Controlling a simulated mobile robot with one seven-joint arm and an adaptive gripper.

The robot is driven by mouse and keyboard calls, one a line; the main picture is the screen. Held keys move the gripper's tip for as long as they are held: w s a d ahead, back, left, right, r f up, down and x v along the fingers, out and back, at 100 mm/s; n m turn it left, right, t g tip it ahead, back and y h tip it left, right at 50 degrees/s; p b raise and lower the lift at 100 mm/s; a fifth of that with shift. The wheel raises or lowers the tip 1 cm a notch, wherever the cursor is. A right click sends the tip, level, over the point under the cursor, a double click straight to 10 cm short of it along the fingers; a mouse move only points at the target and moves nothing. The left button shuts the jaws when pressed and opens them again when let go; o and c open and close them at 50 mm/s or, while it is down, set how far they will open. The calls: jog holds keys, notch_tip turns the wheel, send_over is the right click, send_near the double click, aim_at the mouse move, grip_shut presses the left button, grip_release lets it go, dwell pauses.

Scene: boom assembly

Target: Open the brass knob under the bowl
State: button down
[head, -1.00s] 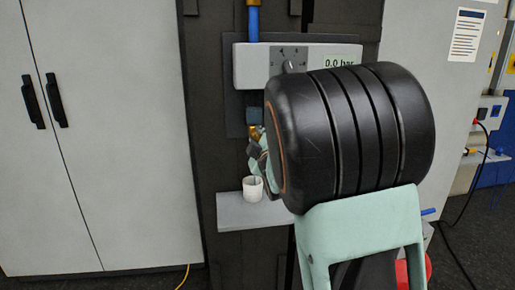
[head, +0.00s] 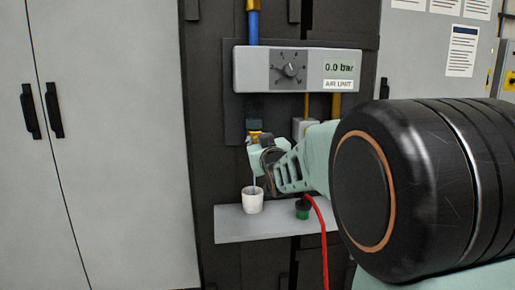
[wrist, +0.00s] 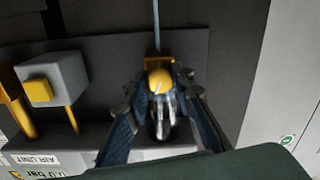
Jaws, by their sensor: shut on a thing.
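The brass knob (wrist: 158,80) shows between my fingertips in the wrist view, which is upside down. The clear bowl (wrist: 162,122) sits beyond it toward the air unit and is partly hidden by my fingers. My gripper (wrist: 159,84) is shut on the knob from both sides. A thin pale blue line (head: 254,182) runs from there down to the white cup (head: 252,201). I cannot tell whether it is liquid or a tube.
The air unit panel (head: 296,69) above reads 0.0 bar and carries a dial (head: 290,69). The cup stands on a grey shelf (head: 238,229). A green and black fitting (head: 303,209) and a red hose (head: 322,235) are close on the right. My arm fills the right side.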

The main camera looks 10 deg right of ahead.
jog(key=shift+m+b, duration=0.3)
jog(key=shift+m, duration=0.3)
jog(key=c, duration=1.7)
grip_release()
jog(key=shift+o, duration=0.2)
jog(key=shift+s, duration=0.1)
jog(key=s, duration=0.7)
jog(key=shift+s, duration=0.15)
jog(key=shift+d+r, duration=0.1)
